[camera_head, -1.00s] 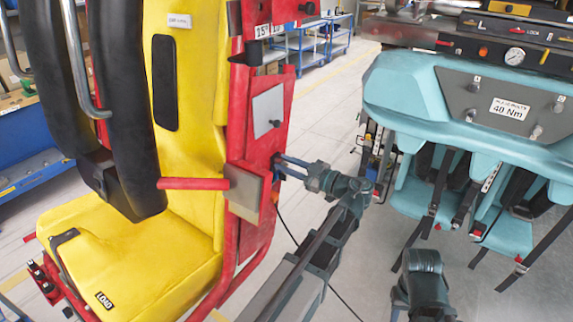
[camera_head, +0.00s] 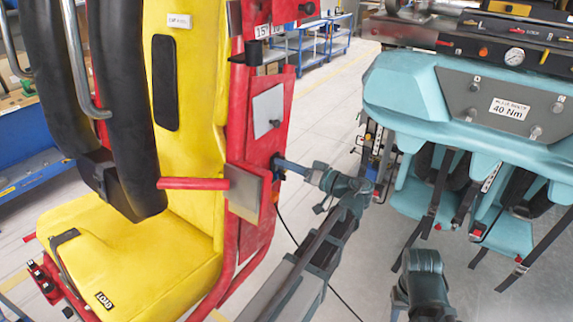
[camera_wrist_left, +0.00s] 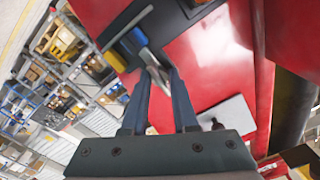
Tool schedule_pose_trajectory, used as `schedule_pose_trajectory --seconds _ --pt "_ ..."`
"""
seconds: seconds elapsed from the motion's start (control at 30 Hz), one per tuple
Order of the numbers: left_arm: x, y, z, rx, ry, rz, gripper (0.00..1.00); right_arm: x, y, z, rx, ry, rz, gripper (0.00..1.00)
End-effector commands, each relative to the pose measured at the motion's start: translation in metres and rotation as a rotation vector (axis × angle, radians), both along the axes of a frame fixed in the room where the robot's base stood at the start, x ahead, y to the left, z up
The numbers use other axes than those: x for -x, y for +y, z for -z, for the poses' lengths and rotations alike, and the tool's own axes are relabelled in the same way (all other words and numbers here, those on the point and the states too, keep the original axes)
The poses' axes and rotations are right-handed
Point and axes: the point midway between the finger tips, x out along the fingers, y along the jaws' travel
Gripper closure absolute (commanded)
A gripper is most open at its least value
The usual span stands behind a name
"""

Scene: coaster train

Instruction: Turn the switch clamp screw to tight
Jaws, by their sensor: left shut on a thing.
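My left gripper (camera_head: 279,163) is at the side of the red panel (camera_head: 262,190) on the yellow seat, its fingers pointing left onto a small fitting there. In the left wrist view, the fingertips (camera_wrist_left: 160,72) are shut on a small grey metal piece (camera_wrist_left: 152,60), which I take to be the switch clamp screw. The fingers hide much of it, and I cannot read how tight it is. A blue part (camera_wrist_left: 128,44) lies right beside it. The red panel fills much of the wrist view. My right gripper is out of view; only part of that arm shows at the bottom.
The yellow seat (camera_head: 135,250) with black restraints stands at left. A red bar (camera_head: 192,184) and a grey plate (camera_head: 244,194) sit close to the gripper. A teal seat unit (camera_head: 420,95) stands at right. A thin dark cable hangs below the gripper.

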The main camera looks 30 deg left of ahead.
Motion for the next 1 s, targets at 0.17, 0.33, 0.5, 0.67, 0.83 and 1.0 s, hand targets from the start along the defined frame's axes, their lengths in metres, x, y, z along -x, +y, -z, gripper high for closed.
schedule_pose_trajectory --seconds 0.17,0.33,0.5,0.67,0.83,1.0 --pt "0.0001 -0.0003 0.0008 -0.011 0.168 0.000 1.00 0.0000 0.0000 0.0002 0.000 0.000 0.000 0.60" --pt "0.0001 -0.0003 0.0009 -0.023 0.329 0.001 1.00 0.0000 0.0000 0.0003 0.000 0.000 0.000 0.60" --pt "0.0000 -0.0003 0.0009 -0.036 0.490 0.001 1.00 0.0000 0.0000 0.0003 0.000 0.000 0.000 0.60" --pt "0.0000 -0.0004 0.0009 -0.047 0.641 0.000 1.00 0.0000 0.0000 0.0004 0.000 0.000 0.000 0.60" --pt "0.0000 -0.0004 0.0011 -0.060 0.802 0.000 1.00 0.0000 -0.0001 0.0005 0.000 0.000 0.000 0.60" --pt "0.0001 -0.0004 0.0012 -0.072 0.956 0.001 1.00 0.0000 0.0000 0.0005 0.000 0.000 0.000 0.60"
